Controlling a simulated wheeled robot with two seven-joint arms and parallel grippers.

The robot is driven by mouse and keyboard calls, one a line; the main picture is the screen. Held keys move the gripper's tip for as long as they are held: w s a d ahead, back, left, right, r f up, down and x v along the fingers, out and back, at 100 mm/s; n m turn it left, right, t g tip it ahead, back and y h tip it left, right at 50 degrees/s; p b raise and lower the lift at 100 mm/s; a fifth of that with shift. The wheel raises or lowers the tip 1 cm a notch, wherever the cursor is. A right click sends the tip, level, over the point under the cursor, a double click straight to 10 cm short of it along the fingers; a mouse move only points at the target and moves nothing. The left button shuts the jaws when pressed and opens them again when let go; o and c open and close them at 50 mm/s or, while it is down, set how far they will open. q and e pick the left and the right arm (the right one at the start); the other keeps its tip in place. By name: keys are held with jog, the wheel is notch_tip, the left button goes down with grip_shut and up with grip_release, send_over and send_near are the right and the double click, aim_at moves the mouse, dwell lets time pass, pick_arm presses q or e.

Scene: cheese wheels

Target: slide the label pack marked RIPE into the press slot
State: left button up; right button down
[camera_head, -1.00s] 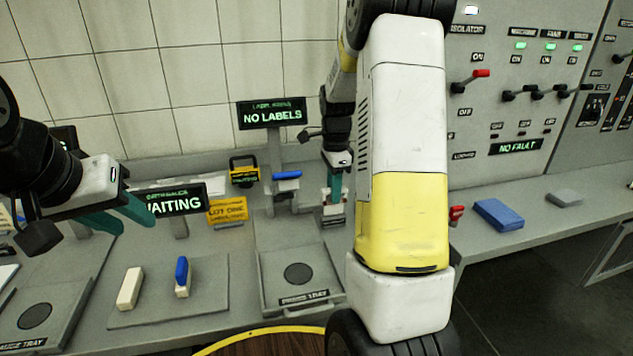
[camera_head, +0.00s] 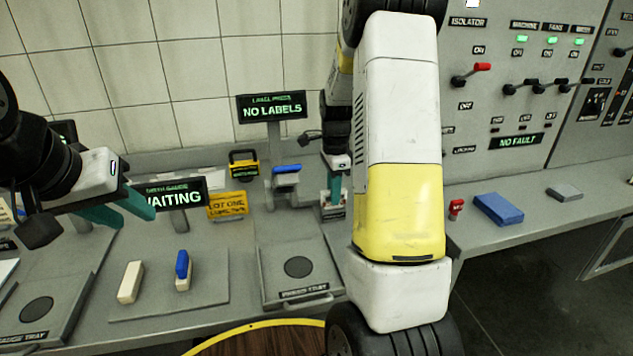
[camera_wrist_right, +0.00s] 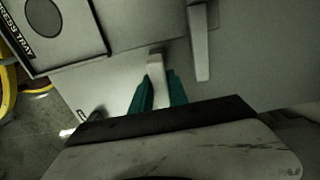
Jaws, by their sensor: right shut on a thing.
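My right gripper (camera_head: 335,196) points down at the back of the bench, right of the label press with its blue handle (camera_head: 287,169). In the right wrist view its teal fingers (camera_wrist_right: 158,84) are shut on a narrow pale piece (camera_wrist_right: 156,66), probably a label pack. No RIPE mark can be read on it. The press screen (camera_head: 272,109) reads NO LABELS. The press slot cannot be made out clearly. My left gripper (camera_head: 138,221) is open and empty over the bench at the left.
The press tray (camera_head: 297,267) lies in front of the press. A cream block (camera_head: 130,282) and a blue-topped block (camera_head: 183,271) rest on a grey board. A yellow sign (camera_head: 227,206) stands behind. A blue block (camera_head: 498,209) lies on the right counter. My arm hides the middle.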

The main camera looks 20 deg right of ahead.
jog(key=shift+f, duration=0.6)
jog(key=c, duration=1.2)
grip_release()
notch_tip(320, 180, up, 8)
jog(key=shift+f, duration=0.1)
